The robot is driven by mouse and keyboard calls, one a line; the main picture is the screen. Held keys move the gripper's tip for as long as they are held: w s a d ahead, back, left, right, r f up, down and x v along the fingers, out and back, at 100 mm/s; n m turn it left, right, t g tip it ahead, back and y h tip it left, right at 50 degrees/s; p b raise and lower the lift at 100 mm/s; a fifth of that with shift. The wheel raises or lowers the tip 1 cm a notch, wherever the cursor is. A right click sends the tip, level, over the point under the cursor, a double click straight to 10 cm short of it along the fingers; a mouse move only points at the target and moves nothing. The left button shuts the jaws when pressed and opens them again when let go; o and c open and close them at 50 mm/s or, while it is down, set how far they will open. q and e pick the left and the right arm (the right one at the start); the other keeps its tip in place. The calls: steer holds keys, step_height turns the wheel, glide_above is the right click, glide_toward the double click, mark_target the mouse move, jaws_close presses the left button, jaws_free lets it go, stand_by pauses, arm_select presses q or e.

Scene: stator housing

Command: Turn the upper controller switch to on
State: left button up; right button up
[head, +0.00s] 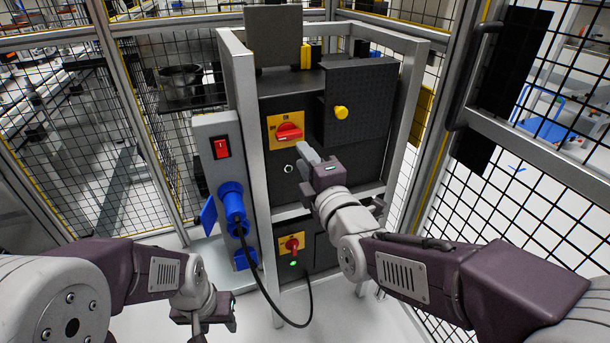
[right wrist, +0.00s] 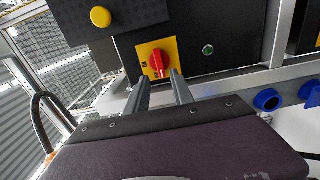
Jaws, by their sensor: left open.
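The upper controller switch (head: 289,132) is a red rotary handle on a yellow plate, on the black front of the cabinet. Its handle lies roughly sideways in the head view. It also shows in the right wrist view (right wrist: 160,63), just beyond the fingertips. My right gripper (head: 301,150) is just below and right of the switch in the head view. In the right wrist view its two fingers (right wrist: 160,80) are apart with nothing between them; contact with the handle cannot be told. My left gripper (head: 204,332) hangs low at the bottom left, away from the cabinet.
A yellow knob (head: 341,113) sits on a black box right of the switch. A lower red switch (head: 291,245) is below. At the left are a grey post with a red rocker switch (head: 221,147) and a blue plug (head: 234,207) with black cable. Mesh fencing surrounds the cabinet.

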mark_target(291, 137)
steer(key=shift+x, duration=2.3)
steer(key=shift+p+x, duration=0.45)
steer(key=shift+x, duration=0.9)
steer(key=shift+w, duration=0.2)
steer(key=shift+w, duration=0.15)
